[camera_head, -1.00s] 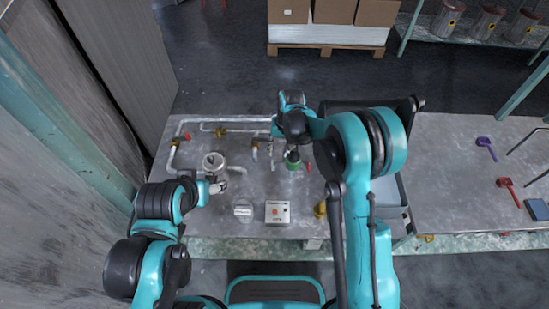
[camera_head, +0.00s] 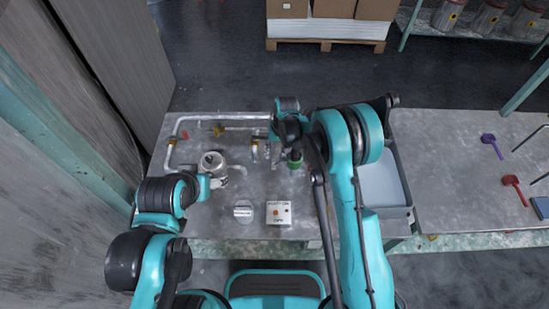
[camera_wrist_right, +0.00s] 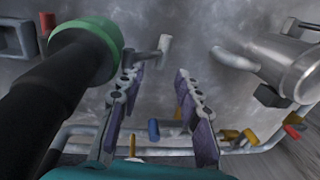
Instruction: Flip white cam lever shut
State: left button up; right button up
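A pale lever-like piece (camera_wrist_right: 163,46) stands beside a green collar (camera_wrist_right: 100,35) in the right wrist view. It looks like the white cam lever, but I cannot tell whether it is open or shut. The green collar, also in the head view (camera_head: 294,161), sits on a thick black cylinder (camera_wrist_right: 70,75). My right gripper (camera_wrist_right: 157,78) is open and empty, its purple-padded fingers apart. The pale piece shows between and beyond the fingertips, nearer the left finger. My left gripper (camera_head: 217,183) is beside a metal pot (camera_head: 212,161); its fingers are too small to judge.
A metal vessel with a curved pipe (camera_wrist_right: 288,65) stands right of my right gripper in the wrist view. Pipes with yellow fittings (camera_wrist_right: 230,135) run close by. A control box with a red button (camera_head: 279,213) and a grey tray (camera_head: 384,190) are on the table.

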jog(key=shift+a+f+b, duration=0.2)
jog(key=shift+f+b, duration=0.1)
jog(key=shift+f, duration=1)
grip_shut()
jog(key=shift+d+f+h+b, duration=0.1)
jog(key=shift+f+h+b, duration=0.4)
jog(key=shift+h, duration=0.6)
jog(key=shift+d+f+h+b, duration=0.1)
jog(key=shift+d+h+b, duration=0.2)
jog(key=shift+h, duration=0.5)
